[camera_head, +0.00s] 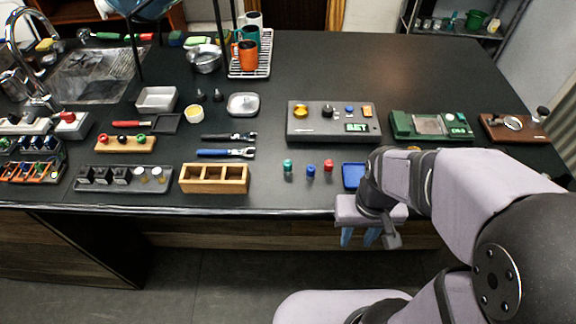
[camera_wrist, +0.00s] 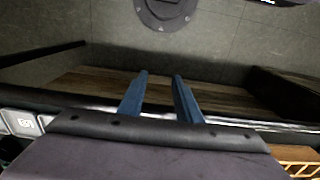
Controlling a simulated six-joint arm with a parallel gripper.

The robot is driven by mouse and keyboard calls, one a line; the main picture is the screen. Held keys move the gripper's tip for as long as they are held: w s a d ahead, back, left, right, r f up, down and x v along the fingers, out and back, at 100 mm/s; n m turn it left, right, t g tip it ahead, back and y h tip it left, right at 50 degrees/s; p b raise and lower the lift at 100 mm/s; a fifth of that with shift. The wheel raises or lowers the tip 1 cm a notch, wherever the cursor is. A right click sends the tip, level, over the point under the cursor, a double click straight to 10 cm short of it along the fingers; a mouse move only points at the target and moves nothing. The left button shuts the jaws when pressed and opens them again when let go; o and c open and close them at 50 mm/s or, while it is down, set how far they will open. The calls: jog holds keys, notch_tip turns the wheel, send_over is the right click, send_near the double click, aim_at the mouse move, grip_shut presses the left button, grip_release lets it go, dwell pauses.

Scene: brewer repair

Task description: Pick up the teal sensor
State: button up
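The teal sensor (camera_head: 288,166) stands upright on the black counter, a small piece with a teal top, left of a blue sensor (camera_head: 311,171) and a red sensor (camera_head: 328,166). My gripper (camera_head: 359,238) is to the right of the teal sensor and nearer the camera, off the counter's front edge with its blue fingers pointing down. In the wrist view my gripper (camera_wrist: 160,75) shows two blue fingers apart with nothing between them. The teal sensor does not show in the wrist view.
A blue tray (camera_head: 353,176) lies right of the sensors, partly behind my arm. A wooden box with compartments (camera_head: 214,190) stands to their left. A grey device (camera_head: 301,127) is behind them. The counter around the sensors is clear.

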jog(key=shift+o, duration=1.2)
jog(key=w+a+r+t, duration=0.1)
jog(key=w+a, duration=0.1)
jog(key=w, duration=0.1)
jog(key=w+a+r+n+t+b, duration=0.1)
jog(key=w+a, duration=0.2)
jog(key=w, duration=0.1)
jog(key=w+a+r+b, duration=0.1)
jog(key=w+a+r, duration=0.1)
jog(key=w, duration=0.2)
jog(key=shift+w+a+r+n+t, duration=0.1)
jog(key=shift+w+a+n+t, duration=0.15)
jog(key=shift+n+t, duration=0.15)
jog(key=t+y+b, duration=0.1)
jog(key=t, duration=0.1)
send_near(288, 163)
jog(key=f, duration=0.1)
jog(key=shift+n+g, duration=0.3)
jog(key=shift+n, duration=0.1)
jog(key=shift+w+p+x, duration=0.2)
jog(key=shift+p+x, duration=0.3)
jog(key=shift+x, duration=1.4)
jog(key=shift+w+p+x, duration=0.15)
jog(key=shift+p+x, duration=0.35)
jog(key=shift+x, duration=1.4)
jog(key=shift+r, duration=0.2)
grip_shut()
